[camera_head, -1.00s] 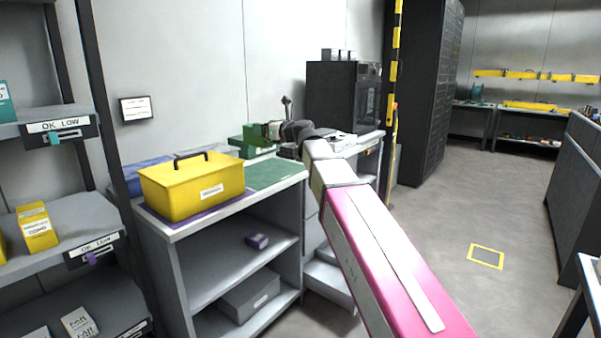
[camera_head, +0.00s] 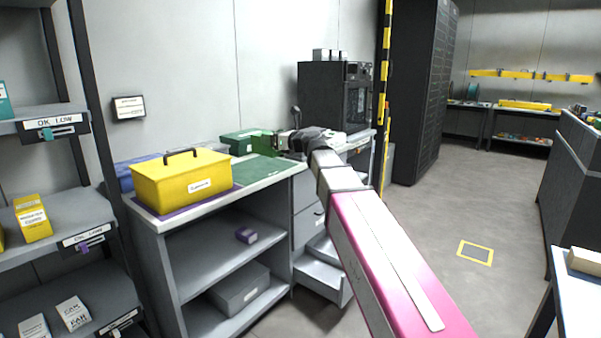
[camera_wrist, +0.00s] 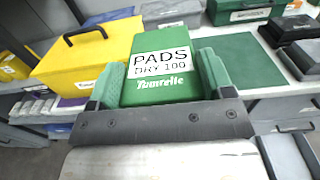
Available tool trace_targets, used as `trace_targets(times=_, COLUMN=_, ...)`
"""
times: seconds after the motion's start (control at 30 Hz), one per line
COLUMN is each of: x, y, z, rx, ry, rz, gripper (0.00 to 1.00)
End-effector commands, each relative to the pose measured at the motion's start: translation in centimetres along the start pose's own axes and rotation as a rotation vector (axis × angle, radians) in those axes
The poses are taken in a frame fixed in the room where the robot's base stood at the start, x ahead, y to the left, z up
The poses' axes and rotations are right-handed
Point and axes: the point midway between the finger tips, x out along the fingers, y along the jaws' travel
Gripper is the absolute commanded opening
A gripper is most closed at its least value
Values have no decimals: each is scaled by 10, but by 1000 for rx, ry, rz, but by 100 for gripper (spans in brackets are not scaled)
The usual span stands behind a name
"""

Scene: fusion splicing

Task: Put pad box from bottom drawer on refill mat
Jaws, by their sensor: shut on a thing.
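The pad box is green with a white label reading "PADS DRY 100" (camera_wrist: 162,88). In the wrist view my gripper (camera_wrist: 163,85) is shut on it, with a green finger on each side. In the head view the pad box (camera_head: 264,144) is held above the counter, and my gripper (camera_head: 285,142) reaches it from the right. A plain green mat (camera_wrist: 237,62) lies on the counter, right of the box in the wrist view. It also shows in the head view (camera_head: 258,169). The bottom drawer (camera_head: 322,281) stands pulled out below the counter.
A yellow handled box (camera_head: 182,180) stands on a purple mat (camera_head: 152,211), left of the green mat. A darker green box (camera_head: 237,141) stands behind. A black machine (camera_head: 333,97) is at the back right. A shelf rack (camera_head: 60,188) is at the left.

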Motion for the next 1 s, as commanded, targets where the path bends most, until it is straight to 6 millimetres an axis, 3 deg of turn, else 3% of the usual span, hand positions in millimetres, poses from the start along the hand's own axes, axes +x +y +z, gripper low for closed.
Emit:
trace_targets(times=0.37, x=-55, y=-29, z=-70, rx=4, ry=2, rz=11, gripper=44)
trace_targets(times=0.7, x=-140, y=-56, z=-157, rx=4, ry=1, rz=32, gripper=44)
trace_targets(times=1.0, x=-226, y=-62, z=-225, rx=3, ry=1, rz=43, gripper=44)
